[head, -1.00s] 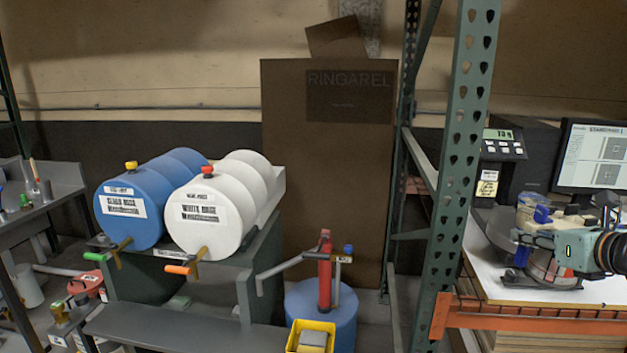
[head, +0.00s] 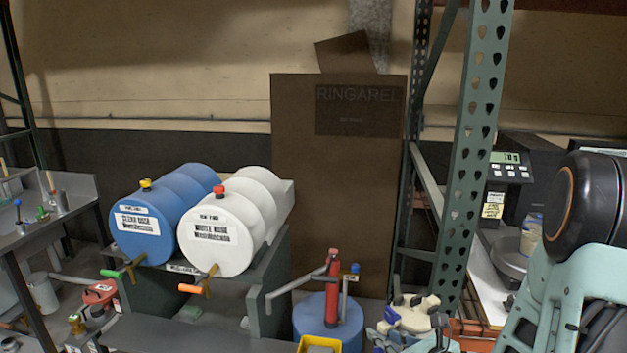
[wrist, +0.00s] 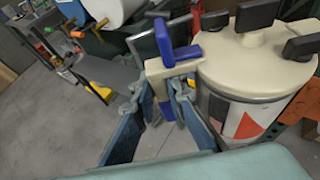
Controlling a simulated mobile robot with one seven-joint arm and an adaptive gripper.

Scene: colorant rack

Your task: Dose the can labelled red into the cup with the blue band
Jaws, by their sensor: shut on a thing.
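A can with a cream lid (wrist: 258,70) and black knobs fills the right of the wrist view. Its white side label (wrist: 245,122) has a red-orange patch; I cannot read any words. My gripper (wrist: 168,98) is shut on the can's cream and blue side handle (wrist: 180,50). In the head view the can's cream lid (head: 412,318) shows low, right of the middle, in front of the rack post. A pale container (head: 531,236) with some blue near its top stands on the bench scale, partly behind my arm; I cannot tell whether this is a band.
The green rack post (head: 468,150) stands close behind the can. The scale display (head: 506,157) is lit above the bench (head: 480,280). A blue drum with a red pump (head: 332,285) is left of the can.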

